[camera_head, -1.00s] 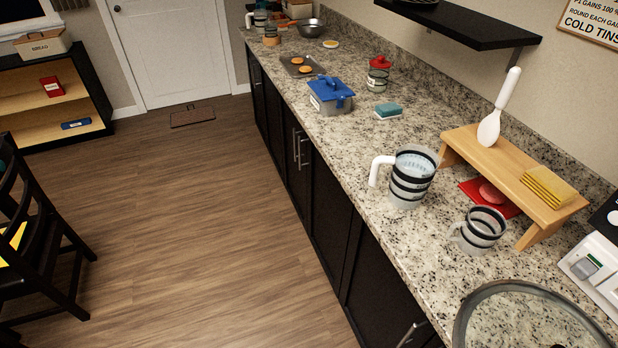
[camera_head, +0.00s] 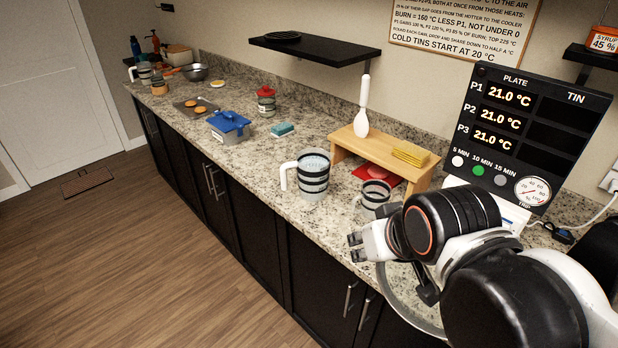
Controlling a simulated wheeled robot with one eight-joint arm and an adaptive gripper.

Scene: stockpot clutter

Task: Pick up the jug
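A clear jug with black bands and a white handle (camera_head: 314,180) stands upright on the granite counter, left of the wooden stand. Its handle points left, and it seems to hold a pale liquid. A similar banded jug (camera_head: 144,72) stands at the far left end of the counter. A smaller banded cup (camera_head: 374,198) stands right of the near jug. My gripper (camera_head: 356,248) is in front of the cup, right of and nearer than the near jug, and apart from it. Its two dark fingertips look parted, with nothing between them.
A glass lid (camera_head: 391,299) lies below my arm. A temperature panel (camera_head: 531,132) stands at the right. The counter left of the near jug is clear up to a blue-lidded box (camera_head: 229,127).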

